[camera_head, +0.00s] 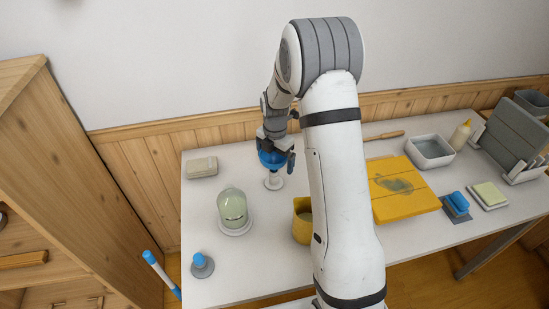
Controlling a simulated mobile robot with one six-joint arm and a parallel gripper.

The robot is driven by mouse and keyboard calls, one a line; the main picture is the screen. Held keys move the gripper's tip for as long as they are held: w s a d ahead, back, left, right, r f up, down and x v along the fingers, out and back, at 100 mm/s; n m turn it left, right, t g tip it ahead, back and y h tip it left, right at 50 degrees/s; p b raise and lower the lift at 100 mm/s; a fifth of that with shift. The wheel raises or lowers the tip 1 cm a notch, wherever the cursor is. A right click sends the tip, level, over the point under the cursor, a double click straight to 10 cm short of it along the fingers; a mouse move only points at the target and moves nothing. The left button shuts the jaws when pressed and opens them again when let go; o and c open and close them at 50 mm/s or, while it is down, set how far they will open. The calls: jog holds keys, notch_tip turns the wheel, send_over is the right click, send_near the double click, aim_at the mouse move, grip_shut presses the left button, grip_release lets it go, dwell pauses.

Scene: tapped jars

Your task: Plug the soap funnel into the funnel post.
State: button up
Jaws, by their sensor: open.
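A blue funnel (271,159), which I take to be the soap funnel, is upright on top of a white post with a round base (273,182), which I take to be the funnel post. The two look in contact, but how deep the funnel sits I cannot tell. My gripper (277,157) is open, with its dark fingers around or right beside the funnel. The gripper hides the funnel's upper part.
A glass jar (232,208) with pale liquid stands left of the post. A blue stopper on a grey base (202,264) is at the front left. A yellow container (302,222) is close by, partly behind my arm. A beige block (202,167) lies at the back left.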

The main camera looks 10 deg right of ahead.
jog(key=shift+r, duration=0.15)
jog(key=shift+r+p, duration=1.2)
jog(key=shift+r, duration=0.95)
notch_tip(320, 180, up, 8)
jog(key=b, duration=0.1)
jog(key=shift+f, duration=0.15)
dwell(1.0)
jog(key=s+r+m+t, duration=0.1)
jog(key=s+r+m, duration=0.2)
jog(key=s+m, duration=0.5)
jog(key=s+r+m+t, duration=0.1)
jog(key=s+r+m, duration=0.2)
jog(key=s+m, duration=0.6)
jog(key=s+r+m+t, duration=0.1)
jog(key=s+r+m, duration=0.3)
jog(key=s+m, duration=0.4)
jog(key=s, duration=0.4)
jog(key=shift+s+a, duration=0.15)
jog(key=shift+a, duration=0.15)
